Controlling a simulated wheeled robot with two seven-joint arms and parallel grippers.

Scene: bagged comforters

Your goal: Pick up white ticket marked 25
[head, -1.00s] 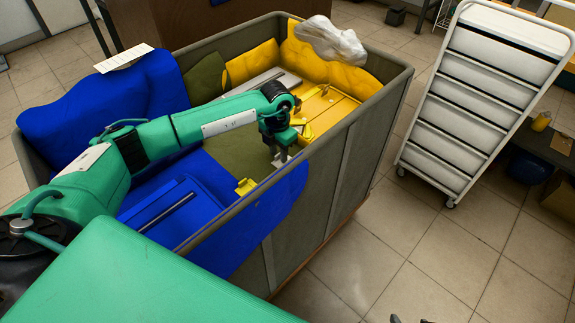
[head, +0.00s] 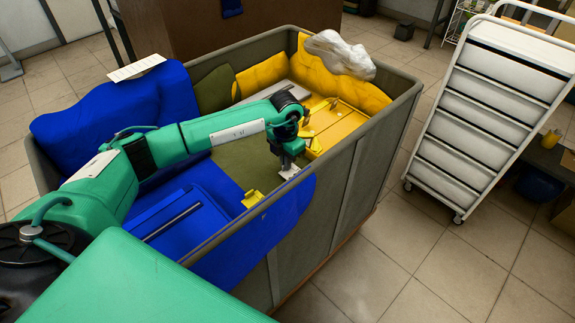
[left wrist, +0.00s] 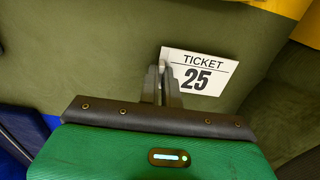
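The white ticket marked 25 (left wrist: 208,75) shows in the left wrist view, in front of an olive green surface. In the head view it is a small white patch (head: 290,172) at the tip of my left gripper (head: 287,163), inside the bin. In the left wrist view the two dark fingers of my left gripper (left wrist: 164,70) are close together, with the ticket's left edge between their tips. They look shut on it. My right gripper is not in view.
The grey bin (head: 345,190) holds blue (head: 110,110), olive (head: 235,165) and yellow (head: 345,125) bags. A clear plastic bag (head: 340,50) lies on its far rim. Another white ticket (head: 137,68) lies on the blue bag. A white rack (head: 485,110) stands right; the floor between is clear.

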